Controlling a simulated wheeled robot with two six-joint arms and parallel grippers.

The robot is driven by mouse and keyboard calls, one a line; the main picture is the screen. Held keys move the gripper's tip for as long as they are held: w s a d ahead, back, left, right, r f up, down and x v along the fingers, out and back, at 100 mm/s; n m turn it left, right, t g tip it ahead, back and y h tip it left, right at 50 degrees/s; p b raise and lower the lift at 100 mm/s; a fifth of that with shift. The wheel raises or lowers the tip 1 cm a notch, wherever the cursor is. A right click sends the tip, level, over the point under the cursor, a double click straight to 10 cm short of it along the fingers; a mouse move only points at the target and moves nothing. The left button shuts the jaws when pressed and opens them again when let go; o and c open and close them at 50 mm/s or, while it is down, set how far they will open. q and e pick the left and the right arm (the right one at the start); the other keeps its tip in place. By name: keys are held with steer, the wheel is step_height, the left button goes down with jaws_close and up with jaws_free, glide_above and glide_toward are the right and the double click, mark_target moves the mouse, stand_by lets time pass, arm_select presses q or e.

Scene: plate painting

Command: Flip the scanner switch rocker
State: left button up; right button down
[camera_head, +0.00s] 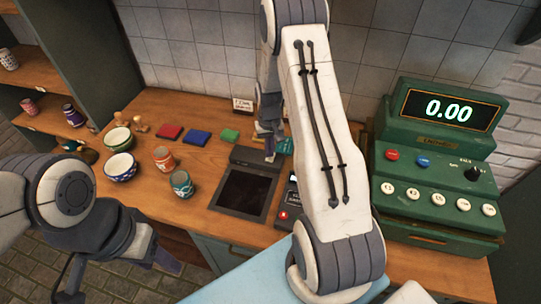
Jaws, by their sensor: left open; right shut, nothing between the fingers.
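The scanner appears to be the dark flat device with a black glass plate (245,191) and a raised grey housing (248,156) along its back, in the middle of the counter. I cannot make out its switch rocker; it may be hidden by my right gripper or arm. My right gripper (270,153) is shut and empty, pointing down at the back housing's right part. I cannot tell whether it touches. My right arm's big white link covers the area right of the scanner. My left gripper (120,279) is open and empty at the lower left, in front of the counter.
Painted cups (181,184) and bowls (120,167) stand left of the scanner. Red, blue and green pads (198,138) lie behind it, near a small card (242,104). A green cash register (435,190) showing 0.00 stands at the right. Shelves (50,115) are at the left.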

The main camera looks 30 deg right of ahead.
mark_target(270, 159)
steer(key=shift+f+b, duration=0.75)
steer(key=shift+f, duration=0.25)
stand_by(0.4)
steer(key=shift+r, duration=0.1)
steer(key=shift+r+p, duration=2.7)
steer(key=shift+r, duration=0.75)
